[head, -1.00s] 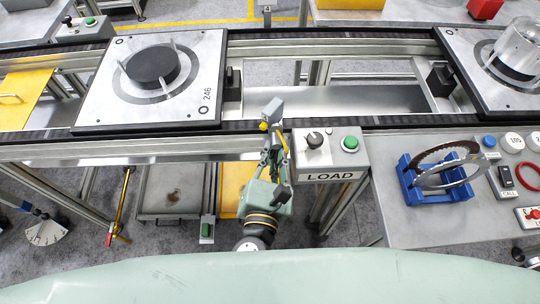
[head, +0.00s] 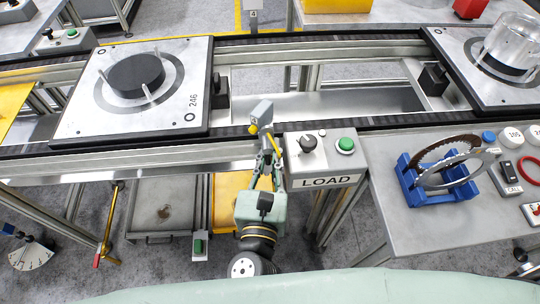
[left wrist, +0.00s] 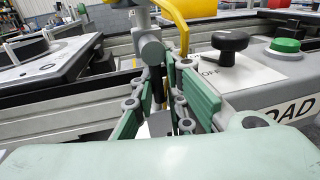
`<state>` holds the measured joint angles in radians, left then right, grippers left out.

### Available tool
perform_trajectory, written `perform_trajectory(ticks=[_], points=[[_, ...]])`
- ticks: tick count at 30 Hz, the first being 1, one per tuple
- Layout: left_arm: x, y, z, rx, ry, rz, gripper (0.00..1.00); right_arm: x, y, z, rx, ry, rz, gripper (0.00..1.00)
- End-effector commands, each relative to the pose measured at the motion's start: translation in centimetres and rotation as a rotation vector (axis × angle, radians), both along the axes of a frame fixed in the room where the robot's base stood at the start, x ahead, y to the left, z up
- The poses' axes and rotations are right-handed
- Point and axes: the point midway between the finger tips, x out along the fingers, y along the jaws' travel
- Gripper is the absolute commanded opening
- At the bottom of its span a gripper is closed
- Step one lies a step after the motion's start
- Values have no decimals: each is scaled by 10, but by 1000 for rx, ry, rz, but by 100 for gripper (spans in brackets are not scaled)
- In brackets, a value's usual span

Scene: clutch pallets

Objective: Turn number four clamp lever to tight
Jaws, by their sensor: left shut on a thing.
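My left gripper (head: 267,158) stands upright at the near rail of the conveyor, just left of the LOAD box (head: 326,180). It is shut on a grey piece (head: 262,112) with a yellow part, whose head sticks up above the fingertips. In the left wrist view the grey piece (left wrist: 151,50) rises between the green-padded fingers (left wrist: 165,95), with a curved yellow bar beside it. I cannot read any number on it, so I cannot tell which clamp lever it is. My right gripper is not in view.
A pallet marked 246 (head: 75,120) lies on the conveyor at left, another (head: 455,65) at right. The LOAD box has a black knob (head: 308,145) and green button (head: 345,145). A blue rack (head: 410,185) holds rings on the right table. A yellow bar (head: 110,220) hangs lower left.

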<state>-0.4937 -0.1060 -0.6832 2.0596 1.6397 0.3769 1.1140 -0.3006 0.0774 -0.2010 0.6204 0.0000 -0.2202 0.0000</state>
Motion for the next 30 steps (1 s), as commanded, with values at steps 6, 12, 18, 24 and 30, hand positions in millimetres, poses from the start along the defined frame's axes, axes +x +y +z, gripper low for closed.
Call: perform_trajectory(ticks=[6,12,18,24,30], points=[[1,3,1,-5,0,9,18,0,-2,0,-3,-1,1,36],[1,2,0,-2,0,5,28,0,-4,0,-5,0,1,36],[0,1,0,-1,1,2,28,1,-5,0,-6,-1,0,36],[-20,5,-2,3,5,1,28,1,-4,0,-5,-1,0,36],[-62,13,0,3,4,-2,28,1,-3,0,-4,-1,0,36]])
